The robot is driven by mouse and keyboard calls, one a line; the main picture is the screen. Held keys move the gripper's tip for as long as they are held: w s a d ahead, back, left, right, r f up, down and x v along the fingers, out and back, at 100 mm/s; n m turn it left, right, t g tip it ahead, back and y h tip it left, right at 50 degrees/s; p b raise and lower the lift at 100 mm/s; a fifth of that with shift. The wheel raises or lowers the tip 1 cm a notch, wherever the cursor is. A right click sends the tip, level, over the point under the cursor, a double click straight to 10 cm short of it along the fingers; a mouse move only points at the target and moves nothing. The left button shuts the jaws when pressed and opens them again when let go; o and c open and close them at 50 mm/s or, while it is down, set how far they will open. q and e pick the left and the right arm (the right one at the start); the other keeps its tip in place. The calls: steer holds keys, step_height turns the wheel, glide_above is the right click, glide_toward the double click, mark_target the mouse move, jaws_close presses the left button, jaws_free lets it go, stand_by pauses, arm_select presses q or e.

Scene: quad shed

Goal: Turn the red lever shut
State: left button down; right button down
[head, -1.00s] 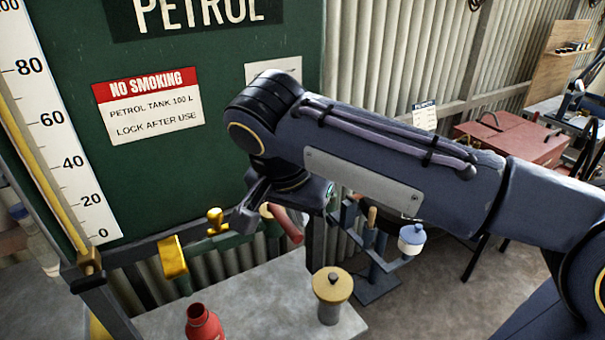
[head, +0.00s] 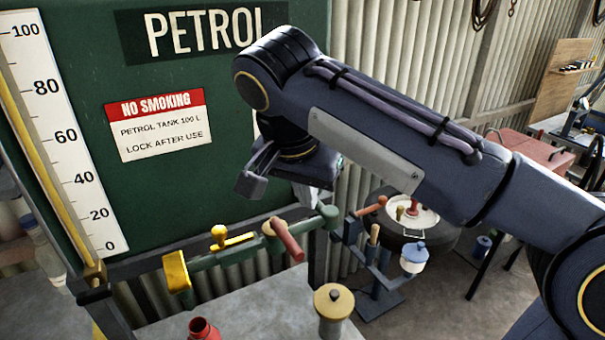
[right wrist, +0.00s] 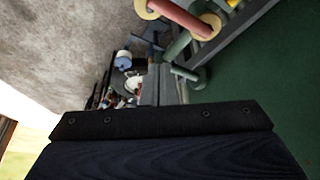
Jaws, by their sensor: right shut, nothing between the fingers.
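The red lever (head: 287,240) sits on a green pipe (head: 240,247) below the green petrol tank (head: 75,140). It points toward the lower right, across the line of the pipe, from a round brass-coloured hub. It also shows at the top of the right wrist view (right wrist: 182,17). My right gripper (head: 256,180) is shut and empty, above the lever and slightly left of it in the head view, with a visible gap between them. My left gripper is not in view.
A small yellow tap handle (head: 222,238) and a yellow spout (head: 176,271) are left of the lever on the same pipe. A grey bench (head: 262,300) below holds a red bottle (head: 203,331) and a yellow-lidded canister (head: 333,308). A blue stand (head: 380,297) is to the right.

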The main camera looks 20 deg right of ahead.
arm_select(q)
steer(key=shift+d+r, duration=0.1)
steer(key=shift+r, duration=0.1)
arm_select(e)
steer(key=v, duration=0.3)
steer(key=shift+w+r, duration=0.2)
steer(key=shift+r, duration=0.05)
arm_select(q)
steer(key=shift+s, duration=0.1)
arm_select(e)
steer(key=s+d+f+n+y, duration=0.45)
steer(key=s+d+f, duration=0.35)
steer(key=d+f, duration=0.3)
steer(key=s+f+n+t+y, duration=0.1)
steer(key=s+f, duration=0.3)
steer(key=f, duration=0.2)
steer(key=s+a+f+t+y, duration=0.1)
steer(key=s+f, duration=0.3)
steer(key=f, duration=0.3)
steer(key=shift+s+a+f+n+t, duration=0.2)
steer(key=shift+s+a+n+t, duration=0.05)
steer(key=shift+a+n+t, duration=0.1)
